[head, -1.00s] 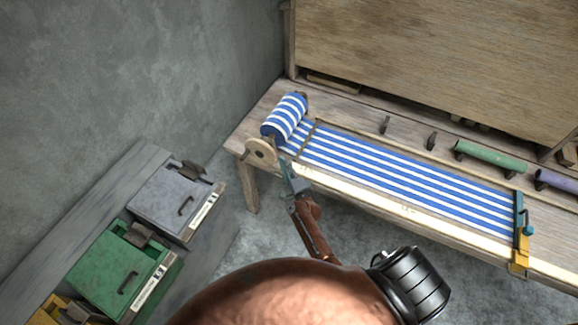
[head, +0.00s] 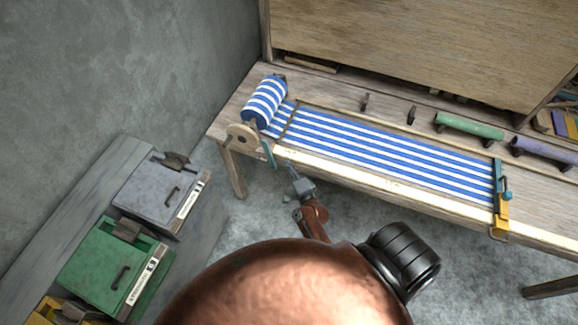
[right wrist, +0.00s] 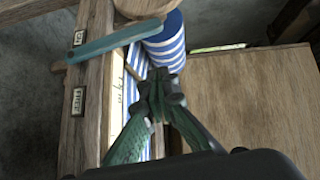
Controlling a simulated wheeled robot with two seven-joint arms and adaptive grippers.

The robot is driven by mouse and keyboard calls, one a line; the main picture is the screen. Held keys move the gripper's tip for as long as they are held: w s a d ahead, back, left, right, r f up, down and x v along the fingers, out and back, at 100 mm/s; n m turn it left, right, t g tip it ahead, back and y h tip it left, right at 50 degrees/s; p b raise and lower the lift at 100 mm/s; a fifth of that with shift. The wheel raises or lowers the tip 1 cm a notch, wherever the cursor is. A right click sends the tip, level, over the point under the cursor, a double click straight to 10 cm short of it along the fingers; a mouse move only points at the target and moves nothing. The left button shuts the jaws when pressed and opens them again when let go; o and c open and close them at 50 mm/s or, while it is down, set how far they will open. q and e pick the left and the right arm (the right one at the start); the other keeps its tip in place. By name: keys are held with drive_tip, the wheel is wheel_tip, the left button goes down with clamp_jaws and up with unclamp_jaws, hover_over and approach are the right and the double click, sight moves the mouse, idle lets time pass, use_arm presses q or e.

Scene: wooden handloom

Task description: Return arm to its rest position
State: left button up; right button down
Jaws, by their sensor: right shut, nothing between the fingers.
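My right gripper (head: 290,168) is shut and empty, just in front of the loom's near edge by the roller end. In the right wrist view its two green fingers (right wrist: 160,92) meet at the tips. A teal lever (head: 269,154) hangs down beside the round wooden disc (head: 241,137) at the end of the striped cloth roll (head: 265,101). In the right wrist view the lever (right wrist: 115,42) lies beyond the fingertips, apart from them. My brown right arm fills the bottom of the head view. My left gripper is not in view.
Blue and white striped cloth (head: 390,155) stretches along the loom bench to a yellow and teal clamp (head: 500,200). Grey (head: 150,195) and green (head: 100,270) boxes stand on a shelf at the left. Open floor lies between shelf and bench.

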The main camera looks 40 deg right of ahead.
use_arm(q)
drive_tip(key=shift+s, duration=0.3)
use_arm(e)
drive_tip(key=shift+s, duration=0.1)
